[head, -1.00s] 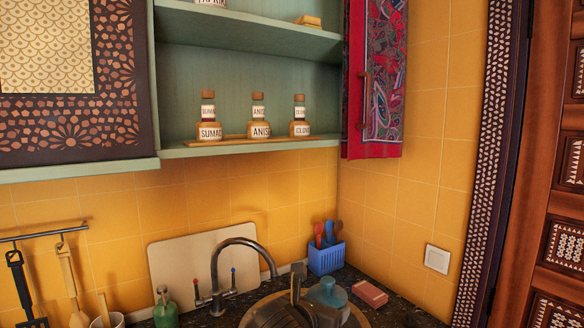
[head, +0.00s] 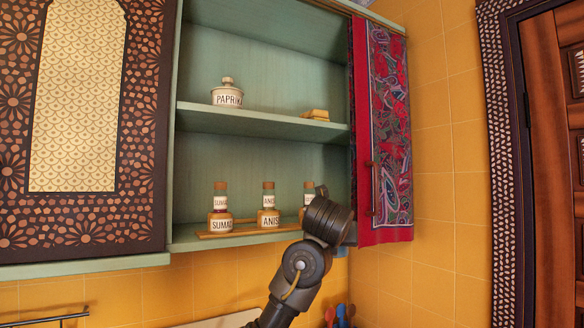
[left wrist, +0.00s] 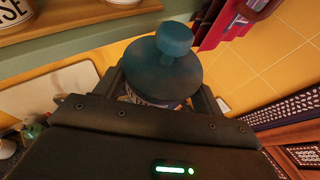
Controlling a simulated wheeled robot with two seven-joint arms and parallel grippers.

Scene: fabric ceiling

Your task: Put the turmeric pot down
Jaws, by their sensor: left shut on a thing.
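In the left wrist view a pot with a round teal-blue lid and knob (left wrist: 174,40) stands between the fingers of my left gripper (left wrist: 160,92), which is shut on it. Its label is mostly hidden, so I cannot read it. In the head view my left wrist (head: 328,218) is raised in front of the right end of the lower shelf (head: 190,242). It hides the fingers and the pot there. My right gripper is not in view.
The lower shelf holds a sumac jar (head: 220,215), an anise jar (head: 268,213) and a partly hidden jar (head: 309,190). The upper shelf (head: 260,124) holds a paprika pot (head: 227,98) and a small yellow block (head: 316,114), with room between.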

